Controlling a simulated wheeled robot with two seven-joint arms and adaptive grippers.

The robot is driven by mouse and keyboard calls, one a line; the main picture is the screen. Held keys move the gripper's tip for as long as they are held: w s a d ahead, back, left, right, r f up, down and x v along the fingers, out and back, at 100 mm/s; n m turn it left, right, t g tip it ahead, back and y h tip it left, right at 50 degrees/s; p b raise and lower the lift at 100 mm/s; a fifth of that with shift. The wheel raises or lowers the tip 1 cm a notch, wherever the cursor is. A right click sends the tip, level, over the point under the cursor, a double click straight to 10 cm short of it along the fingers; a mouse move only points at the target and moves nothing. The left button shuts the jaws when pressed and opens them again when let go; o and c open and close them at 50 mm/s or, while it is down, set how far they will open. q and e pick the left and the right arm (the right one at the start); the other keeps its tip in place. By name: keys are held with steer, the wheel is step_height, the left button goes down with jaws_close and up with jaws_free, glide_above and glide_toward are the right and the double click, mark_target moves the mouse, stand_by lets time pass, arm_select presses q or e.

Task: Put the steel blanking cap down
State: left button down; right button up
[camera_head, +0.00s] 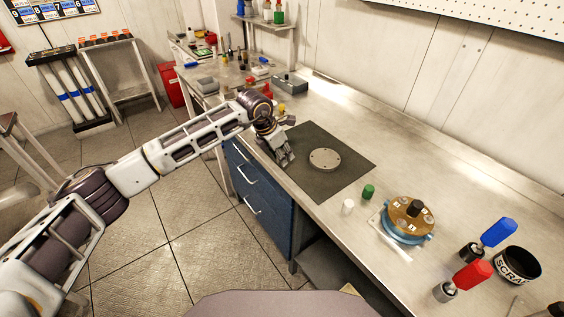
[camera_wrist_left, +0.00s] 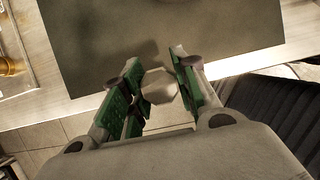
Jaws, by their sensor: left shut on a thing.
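My left gripper (camera_head: 287,160) is over the near left part of the dark mat (camera_head: 350,155) on the steel bench. In the left wrist view my left gripper (camera_wrist_left: 162,88) has its green-padded fingers closed on both sides of a small pale grey, many-sided piece, the steel blanking cap (camera_wrist_left: 159,87). The cap is hidden by the fingers in the head view. In the wrist view it shows above the mat's front edge; I cannot tell whether it touches the mat. My right gripper is not in view.
A round grey plate with small holes (camera_head: 325,159) lies on the mat, right of the gripper. A white cap (camera_head: 348,206), a green cap (camera_head: 369,191) and a brown-and-blue round unit (camera_head: 409,217) stand to the right. Blue-handled (camera_head: 498,232) and red-handled (camera_head: 473,274) tools are farther right.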

mark_target(285, 168)
arm_select(q)
steer(key=shift+f, duration=0.7)
step_height(285, 168, down, 2)
steer(key=shift+f, duration=0.55)
steer(key=c, duration=1.5)
jaws_free()
steer(key=o, duration=0.4)
steer(key=shift+r, duration=0.45)
steer(key=v, duration=0.5)
steer(key=shift+a+r, duration=0.15)
steer(key=shift+r, duration=0.15)
steer(key=v, duration=0.6)
steer(key=shift+r+b, duration=0.15)
steer(key=shift+b, duration=0.15)
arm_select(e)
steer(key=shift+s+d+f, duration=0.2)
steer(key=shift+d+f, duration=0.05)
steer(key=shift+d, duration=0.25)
